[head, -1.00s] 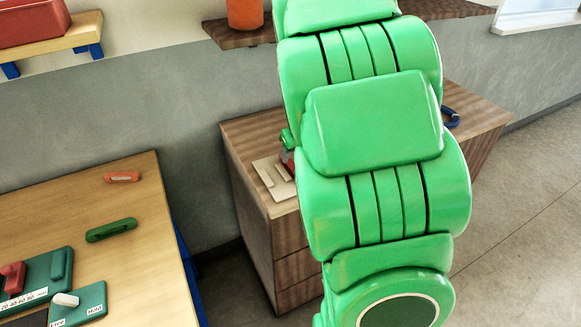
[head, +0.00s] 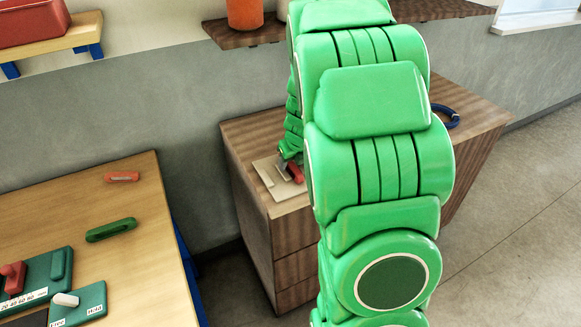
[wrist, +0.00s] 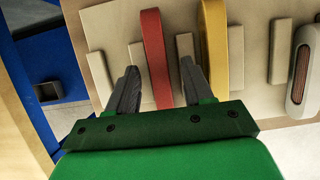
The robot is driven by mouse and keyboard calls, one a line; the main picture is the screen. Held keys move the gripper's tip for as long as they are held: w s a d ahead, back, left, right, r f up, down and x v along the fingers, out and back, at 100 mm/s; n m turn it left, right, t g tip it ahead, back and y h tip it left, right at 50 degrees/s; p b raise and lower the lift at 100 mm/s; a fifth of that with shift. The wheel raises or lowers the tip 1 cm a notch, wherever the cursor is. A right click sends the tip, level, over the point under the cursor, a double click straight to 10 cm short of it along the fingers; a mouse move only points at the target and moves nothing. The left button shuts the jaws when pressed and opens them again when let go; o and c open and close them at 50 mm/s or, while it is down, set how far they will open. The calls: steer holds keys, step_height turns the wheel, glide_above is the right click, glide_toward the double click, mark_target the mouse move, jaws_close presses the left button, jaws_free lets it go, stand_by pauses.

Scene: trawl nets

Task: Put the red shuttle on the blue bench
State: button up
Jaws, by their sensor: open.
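A red shuttle (wrist: 156,60) stands in a slot of a beige rack (wrist: 120,25) in the wrist view. My gripper (wrist: 161,72) is open, with one finger on each side of the red shuttle; I cannot tell if they touch it. In the head view my gripper (head: 286,163) is low over the rack (head: 268,178), largely hidden by my arm, and the red shuttle (head: 295,173) shows beside it. The blue bench (head: 145,270), with a wooden top and blue frame, stands at the left.
A yellow piece (wrist: 215,50) stands close right of the red shuttle, and a grey shuttle (wrist: 301,70) is farther right. The rack sits on a wooden drawer cabinet (head: 255,220). A green shuttle (head: 111,230) and green boards (head: 80,305) are on the bench; its right part is clear.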

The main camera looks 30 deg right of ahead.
mark_target(291, 164)
steer(key=shift+f, duration=0.15)
jaws_close()
stand_by(0.4)
step_height(291, 164, up, 18)
steer(key=shift+r, duration=0.2)
stand_by(0.5)
